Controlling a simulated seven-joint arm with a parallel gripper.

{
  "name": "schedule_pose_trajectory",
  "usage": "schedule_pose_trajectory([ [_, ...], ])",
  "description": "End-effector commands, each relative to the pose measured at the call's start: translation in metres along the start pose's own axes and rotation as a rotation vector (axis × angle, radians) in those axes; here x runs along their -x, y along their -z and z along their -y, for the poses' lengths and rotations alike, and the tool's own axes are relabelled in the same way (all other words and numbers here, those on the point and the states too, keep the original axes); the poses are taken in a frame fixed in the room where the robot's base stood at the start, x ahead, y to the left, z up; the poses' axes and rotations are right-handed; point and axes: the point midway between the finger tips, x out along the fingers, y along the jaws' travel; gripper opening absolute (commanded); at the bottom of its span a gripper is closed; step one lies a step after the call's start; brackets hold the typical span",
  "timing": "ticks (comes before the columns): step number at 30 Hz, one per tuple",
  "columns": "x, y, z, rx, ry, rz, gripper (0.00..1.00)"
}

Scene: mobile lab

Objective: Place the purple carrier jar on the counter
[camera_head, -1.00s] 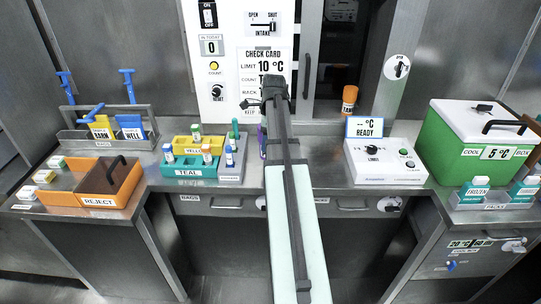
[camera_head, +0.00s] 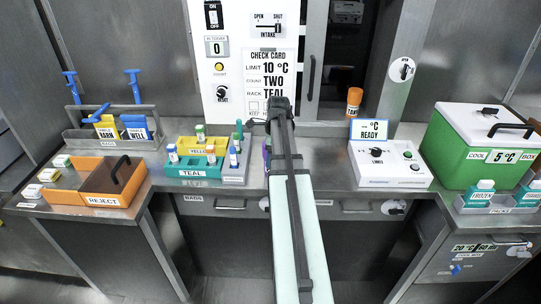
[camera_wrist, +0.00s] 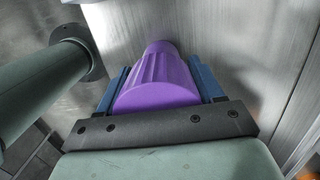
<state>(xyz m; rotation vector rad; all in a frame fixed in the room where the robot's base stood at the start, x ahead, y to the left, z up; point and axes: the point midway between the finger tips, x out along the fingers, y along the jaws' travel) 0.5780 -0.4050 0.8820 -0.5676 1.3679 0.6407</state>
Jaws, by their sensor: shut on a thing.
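The purple carrier jar (camera_wrist: 158,85) is between the two blue fingers of my gripper (camera_wrist: 160,76), which is shut on it. Its ribbed side and rounded near end fill the middle of the wrist view. In the head view only a purple sliver (camera_head: 267,152) shows at the left of my arm, which hides the gripper and most of the jar. The steel counter (camera_head: 318,150) runs beneath and behind this spot. I cannot tell whether the jar touches the counter.
The teal rack (camera_head: 198,173) and grey rack (camera_head: 235,180) with several vials stand just left. The white limit box (camera_head: 402,175) stands right, with an orange-capped bottle (camera_head: 354,97) behind it. The orange reject bin (camera_head: 102,201) is far left, the green cool box (camera_head: 462,150) far right.

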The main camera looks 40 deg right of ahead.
Motion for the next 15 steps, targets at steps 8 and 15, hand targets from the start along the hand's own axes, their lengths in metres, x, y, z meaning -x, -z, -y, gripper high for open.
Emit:
schedule_pose_trajectory([
  [8,-0.0016,0.0002,-0.0001,0.000,0.000,0.000,0.85],
  [15,-0.0016,0.0002,0.0000,0.000,0.000,0.000,0.92],
])
